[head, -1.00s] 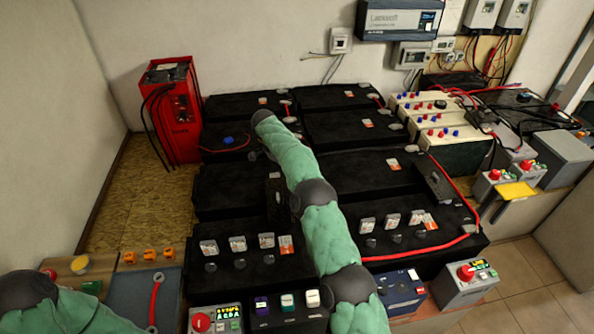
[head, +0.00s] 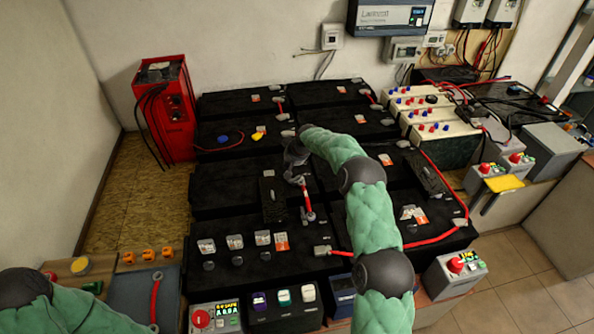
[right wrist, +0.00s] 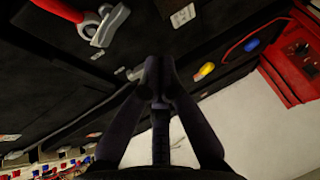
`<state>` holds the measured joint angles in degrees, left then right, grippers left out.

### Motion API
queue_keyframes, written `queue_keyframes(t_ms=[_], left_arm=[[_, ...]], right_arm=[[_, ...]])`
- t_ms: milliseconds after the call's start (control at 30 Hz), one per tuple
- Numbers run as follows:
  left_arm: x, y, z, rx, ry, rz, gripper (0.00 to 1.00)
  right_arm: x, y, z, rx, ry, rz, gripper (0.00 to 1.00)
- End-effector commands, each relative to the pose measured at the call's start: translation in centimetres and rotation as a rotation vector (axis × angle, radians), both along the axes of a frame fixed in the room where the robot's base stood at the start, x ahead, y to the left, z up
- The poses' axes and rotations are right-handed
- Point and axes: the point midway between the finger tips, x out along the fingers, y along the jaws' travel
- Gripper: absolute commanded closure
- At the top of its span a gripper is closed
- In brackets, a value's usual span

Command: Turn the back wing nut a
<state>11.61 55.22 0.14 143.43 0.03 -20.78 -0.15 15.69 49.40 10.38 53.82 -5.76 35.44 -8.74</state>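A short red strap (head: 304,196) with grey metal ends lies across the black batteries in the middle. Its far end (head: 298,180) is close to my right gripper (head: 296,158). The right wrist view shows part of a red cable (right wrist: 62,10) with a grey metal fitting (right wrist: 105,24), left of the fingers. I cannot tell whether this fitting is the back wing nut. Small grey terminal parts (right wrist: 130,73) show just left of the fingertips (right wrist: 159,68). The fingers are drawn together with nothing clearly between them. My left arm shows at lower left; its gripper is out of view.
Black batteries (head: 225,202) fill the middle. A yellow piece (head: 258,134) and a blue piece (head: 223,139) lie on a rear-left battery. A red charger (head: 165,108) stands at back left. Red cables run along the right side.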

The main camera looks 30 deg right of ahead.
Motion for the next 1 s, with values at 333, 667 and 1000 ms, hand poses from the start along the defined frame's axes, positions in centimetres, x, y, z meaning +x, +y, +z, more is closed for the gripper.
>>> queue_keyframes(t_ms=[333, 667, 1000], left_arm=[[0.0, 0.0, 1.0, 0.0, 0.0, 0.0, 0.6], [0.0, 0.0, 0.9, 0.0, 0.0, 0.0, 0.6], [0.0, 0.0, -0.2, 0.0, 0.0, 0.0, 0.6]], right_arm=[[-1.1, -3.6, 0.7, -0.137, -0.163, 0.176, 1.0], [-0.9, -4.3, 0.0, -0.177, -0.191, 0.21, 1.0], [1.8, -3.9, -3.5, -0.176, -0.19, 0.21, 1.0]])
